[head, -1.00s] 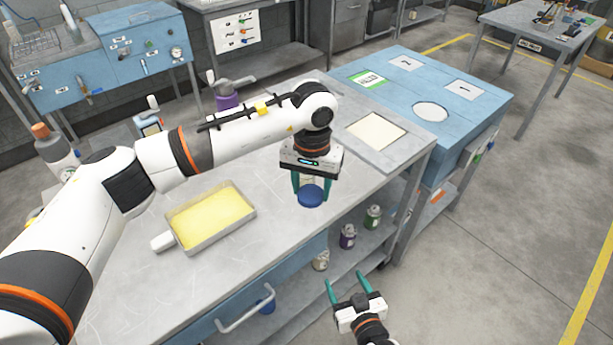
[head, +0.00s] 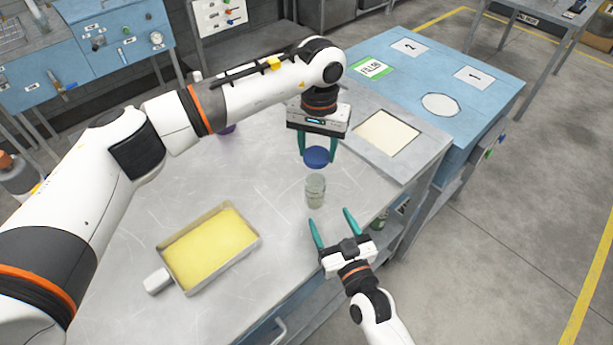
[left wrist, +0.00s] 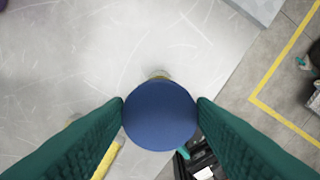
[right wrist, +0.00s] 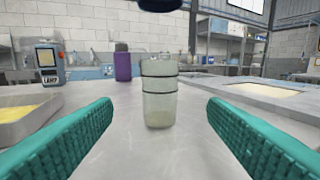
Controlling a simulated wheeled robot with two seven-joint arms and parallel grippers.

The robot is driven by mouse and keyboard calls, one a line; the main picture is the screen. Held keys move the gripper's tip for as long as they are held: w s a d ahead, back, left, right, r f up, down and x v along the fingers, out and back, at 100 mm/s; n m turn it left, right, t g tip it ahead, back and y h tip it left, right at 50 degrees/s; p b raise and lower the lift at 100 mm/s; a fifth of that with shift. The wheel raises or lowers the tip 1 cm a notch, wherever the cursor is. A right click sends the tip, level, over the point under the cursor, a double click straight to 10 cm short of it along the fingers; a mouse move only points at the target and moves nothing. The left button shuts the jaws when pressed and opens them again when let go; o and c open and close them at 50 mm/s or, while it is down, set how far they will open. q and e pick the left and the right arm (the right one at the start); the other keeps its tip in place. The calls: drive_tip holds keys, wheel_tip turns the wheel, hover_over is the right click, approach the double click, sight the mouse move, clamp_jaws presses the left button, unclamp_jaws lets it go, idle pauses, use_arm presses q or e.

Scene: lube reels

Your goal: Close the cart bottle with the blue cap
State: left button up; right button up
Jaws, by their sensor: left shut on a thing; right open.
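The blue cap (head: 316,157) is held between the fingers of my left gripper (head: 317,150), above the table. It fills the middle of the left wrist view (left wrist: 160,115), with a finger on each side. The bottle (head: 315,191) is clear, pale greenish and uncapped, standing upright on the grey table. It also shows in the right wrist view (right wrist: 159,95) with two dark bands. The cap is above the bottle and apart from it. My right gripper (head: 332,222) is open and empty at the table's front edge, its fingers pointing toward the bottle and not touching it.
A tray with yellow content (head: 211,248) lies on the table at left. A purple bottle (right wrist: 122,63) and a small blue device (right wrist: 45,65) stand farther back. A blue cart (head: 440,75) adjoins the table's right side. The table around the bottle is clear.

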sight(312, 183)
use_arm(q)
drive_tip(key=shift+w+a, duration=0.15)
drive_tip(key=shift+w, duration=0.25)
use_arm(e)
drive_tip(key=shift+w+a+f, duration=0.1)
drive_tip(key=shift+w+a, duration=0.05)
drive_tip(key=shift+w, duration=0.25)
use_arm(q)
drive_tip(key=shift+s+d+r, duration=0.25)
drive_tip(key=shift+s, duration=0.4)
use_arm(e)
drive_tip(key=shift+s+d+r, duration=0.2)
drive_tip(key=shift+s+r, duration=0.05)
drive_tip(key=shift+s, duration=0.3)
use_arm(q)
drive_tip(key=shift+w+a+f, duration=0.1)
drive_tip(key=shift+w+f, duration=0.05)
drive_tip(key=shift+w, duration=0.1)
use_arm(e)
drive_tip(key=x, duration=1.2)
drive_tip(key=shift+w+a, duration=0.15)
drive_tip(key=shift+w, duration=0.05)
drive_tip(key=shift+c, duration=0.5)
drive_tip(key=shift+f, duration=0.1)
clamp_jaws()
use_arm(q)
drive_tip(key=shift+f, duration=2.45)
drive_tip(key=shift+f, duration=0.9)
